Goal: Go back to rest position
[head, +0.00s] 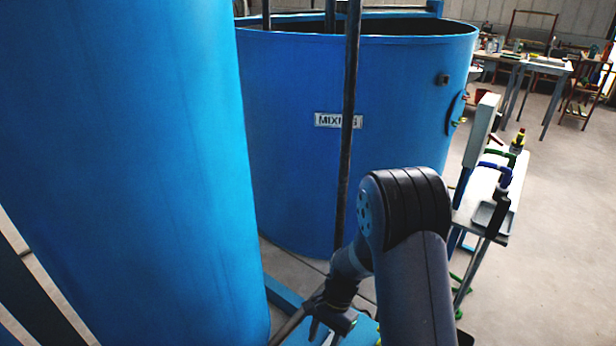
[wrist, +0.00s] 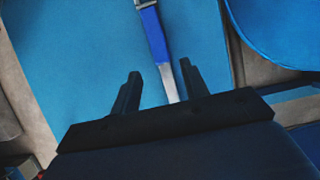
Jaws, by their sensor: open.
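My gripper (wrist: 158,85) is open in the wrist view, its two dark fingers apart with nothing held between them. Past the fingers is a flat blue surface with a narrow blue-and-silver bar (wrist: 153,35) running across it, partly hidden by the gripper body. In the head view my gripper (head: 328,325) is low in the middle, pointing down near the foot of the tanks. My dark arm reaches up from the bottom edge and bends down to it. The fingertips are too small there to tell contact.
A large blue tank (head: 140,170) fills the left. A blue mixing tank (head: 400,100) stands behind my arm, with a dark vertical pole (head: 349,120) in front. A bench (head: 490,190) with pipes and valves stands right of my arm. Open floor (head: 560,230) lies at the right.

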